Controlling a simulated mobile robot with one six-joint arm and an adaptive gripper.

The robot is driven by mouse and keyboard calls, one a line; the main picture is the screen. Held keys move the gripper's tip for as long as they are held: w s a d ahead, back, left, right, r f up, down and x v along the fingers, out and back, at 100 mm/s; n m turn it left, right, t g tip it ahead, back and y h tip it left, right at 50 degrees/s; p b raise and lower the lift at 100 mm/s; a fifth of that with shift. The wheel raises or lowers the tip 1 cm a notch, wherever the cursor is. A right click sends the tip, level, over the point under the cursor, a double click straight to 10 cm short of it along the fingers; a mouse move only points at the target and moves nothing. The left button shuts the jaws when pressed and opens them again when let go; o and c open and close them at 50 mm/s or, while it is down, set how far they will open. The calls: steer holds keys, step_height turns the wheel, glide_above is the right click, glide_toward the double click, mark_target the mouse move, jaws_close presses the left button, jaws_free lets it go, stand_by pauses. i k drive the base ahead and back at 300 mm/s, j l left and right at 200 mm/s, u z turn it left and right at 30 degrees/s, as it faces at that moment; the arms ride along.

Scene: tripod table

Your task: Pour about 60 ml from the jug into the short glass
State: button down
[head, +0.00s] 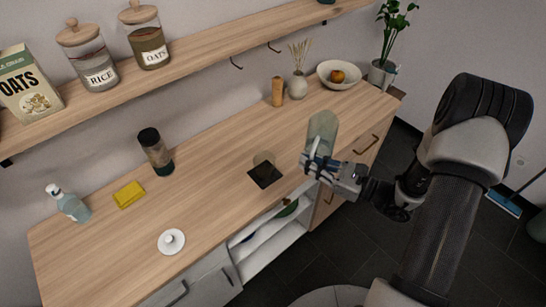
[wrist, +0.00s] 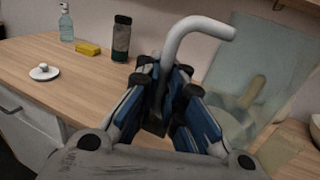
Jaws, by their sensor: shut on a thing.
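The jug (head: 322,126) is a clear, greenish vessel with a pale handle (wrist: 170,55). My gripper (head: 322,168) is shut on that handle and holds the jug over the right part of the counter. In the wrist view my gripper (wrist: 165,115) has its blue fingers around the handle, and the jug's body (wrist: 262,50) stands to the right. I cannot tell its liquid level. A faint clear round shape, apparently the short glass (head: 263,158), is at a dark square mat (head: 265,176), left of the jug. Its contents cannot be made out.
A white lid (head: 171,241), yellow sponge (head: 129,194), soap bottle (head: 70,204) and dark-capped bottle (head: 155,150) stand to the left. A wooden mill (head: 278,91), vase (head: 298,85) and fruit bowl (head: 339,74) are at the back right. A shelf (head: 200,50) runs above.

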mark_target(264, 162)
steer(key=j+z, duration=0.1)
steer(key=z, duration=0.25)
steer(key=j+z, duration=0.1)
steer(key=z, duration=0.65)
steer(key=k+j, duration=0.2)
steer(key=j, duration=0.15)
steer(key=k+j, duration=0.15)
steer(key=j, duration=0.2)
steer(key=k+j, duration=0.2)
steer(key=j, duration=0.15)
